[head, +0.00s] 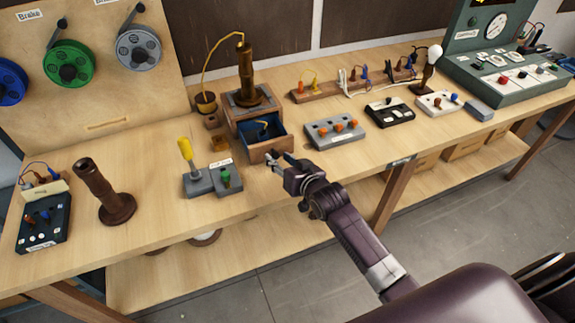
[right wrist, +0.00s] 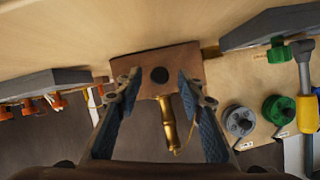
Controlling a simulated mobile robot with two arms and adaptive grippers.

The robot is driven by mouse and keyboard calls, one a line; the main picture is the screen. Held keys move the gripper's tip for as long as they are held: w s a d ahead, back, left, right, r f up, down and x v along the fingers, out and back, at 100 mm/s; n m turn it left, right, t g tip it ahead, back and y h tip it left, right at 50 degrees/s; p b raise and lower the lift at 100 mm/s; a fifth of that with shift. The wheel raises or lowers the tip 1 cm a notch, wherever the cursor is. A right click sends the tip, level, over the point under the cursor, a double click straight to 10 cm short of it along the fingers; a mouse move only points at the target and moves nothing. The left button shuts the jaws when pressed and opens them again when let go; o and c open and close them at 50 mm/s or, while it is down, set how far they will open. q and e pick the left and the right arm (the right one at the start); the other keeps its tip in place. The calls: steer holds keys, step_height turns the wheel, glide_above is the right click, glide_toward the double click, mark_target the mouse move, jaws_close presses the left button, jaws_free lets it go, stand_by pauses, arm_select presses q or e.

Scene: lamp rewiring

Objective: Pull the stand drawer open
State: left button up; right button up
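The wooden stand (head: 236,116) sits on the bench, with a tall brown lamp column (head: 246,75) on its grey top. Its drawer (head: 269,148) stands out of the stand's front, so the blue lining and a small dark item with a yellowish part inside show. In the right wrist view, the brown drawer front (right wrist: 190,60) carries a round dark knob (right wrist: 160,75). My right gripper (head: 278,158) is just in front of the drawer front. Its fingers are spread on either side of the knob, with gaps on both sides. My left gripper is out of view.
A grey block with orange knobs (head: 335,131) is close on the right of the drawer. Grey blocks with a yellow lever (head: 187,152) and a green plug (head: 225,178) stand on the left. The bench's front edge is near the gripper.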

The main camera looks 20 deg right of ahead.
steer(key=v, duration=1.1)
steer(key=shift+s, duration=0.25)
steer(key=s+a+f+n+g+h, duration=0.15)
steer(key=s+f+g, duration=0.3)
steer(key=s, duration=0.85)
steer(key=s+f+n+g, duration=0.2)
steer(key=s+f+g, duration=0.25)
steer(key=s, duration=0.95)
step_height(320, 180, down, 27)
steer(key=s+g+b, duration=0.1)
steer(key=g+b, duration=0.1)
steer(key=s+d+f+g+b, duration=0.1)
steer(key=s+d+f+b, duration=0.1)
steer(key=s+f, duration=1.6)
steer(key=shift+d+f, duration=0.65)
steer(key=shift+f, duration=0.2)
